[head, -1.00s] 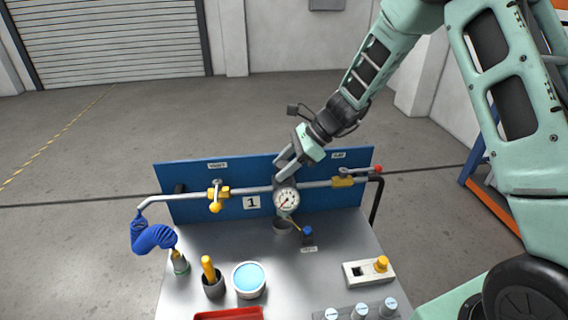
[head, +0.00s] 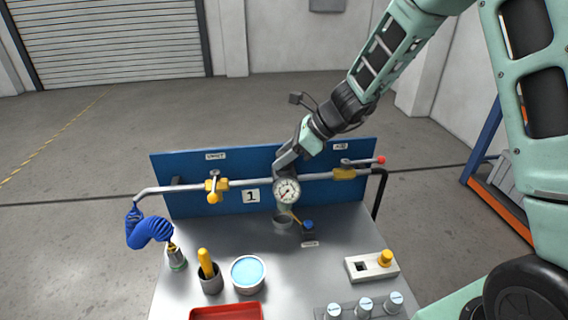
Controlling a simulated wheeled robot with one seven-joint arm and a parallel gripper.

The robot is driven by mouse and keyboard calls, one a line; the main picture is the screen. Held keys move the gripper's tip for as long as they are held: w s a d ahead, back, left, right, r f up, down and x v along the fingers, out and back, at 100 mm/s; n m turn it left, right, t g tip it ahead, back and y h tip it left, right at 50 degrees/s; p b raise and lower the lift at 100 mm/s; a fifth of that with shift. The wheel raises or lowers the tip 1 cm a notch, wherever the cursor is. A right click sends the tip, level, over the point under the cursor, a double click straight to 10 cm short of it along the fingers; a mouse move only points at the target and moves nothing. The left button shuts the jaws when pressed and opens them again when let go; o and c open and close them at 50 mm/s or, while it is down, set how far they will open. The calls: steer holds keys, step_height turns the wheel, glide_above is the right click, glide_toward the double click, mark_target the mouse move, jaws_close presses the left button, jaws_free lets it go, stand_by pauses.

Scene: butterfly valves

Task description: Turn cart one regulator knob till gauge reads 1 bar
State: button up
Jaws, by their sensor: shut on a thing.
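Cart one (head: 335,228) has a blue back panel with a plate marked 1 (head: 251,196). A grey pipe (head: 315,178) runs across the panel. A round white gauge (head: 287,191) sits at its middle, facing me; its needle points to the lower left, but the figures are too small to read. My gripper (head: 284,165) reaches down from the upper right, just above and behind the gauge. It is shut on the regulator knob, which its jaws hide from view.
Yellow-bodied valves sit on the pipe at left (head: 216,187) and right (head: 346,173). A coiled blue hose (head: 148,231) hangs at the left end. A blue-filled bowl (head: 247,273), a cup with a yellow handle (head: 209,277), a red tray (head: 228,312) and a switch box (head: 371,266) stand on the cart.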

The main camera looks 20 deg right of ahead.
steer(key=m+t+b, duration=0.1)
steer(key=b, duration=0.1)
steer(key=m+t+h+b, duration=0.1)
steer(key=m+b, duration=0.1)
steer(key=shift+f+h, duration=0.25)
steer(key=shift+h, duration=0.05)
steer(key=m+b, duration=0.1)
steer(key=m+t+h+b, duration=0.1)
steer(key=m+b, duration=0.1)
steer(key=shift+r+t, duration=0.2)
steer(key=shift+t, duration=0.1)
steer(key=shift+h, duration=0.3)
steer(key=o, duration=0.7)
steer(key=shift+r, duration=0.1)
steer(key=p+v, duration=0.5)
steer(key=v, duration=1.2)
steer(key=shift+s+d+r+p, duration=0.1)
steer(key=shift+s+p, duration=0.05)
steer(key=shift+p, duration=0.15)
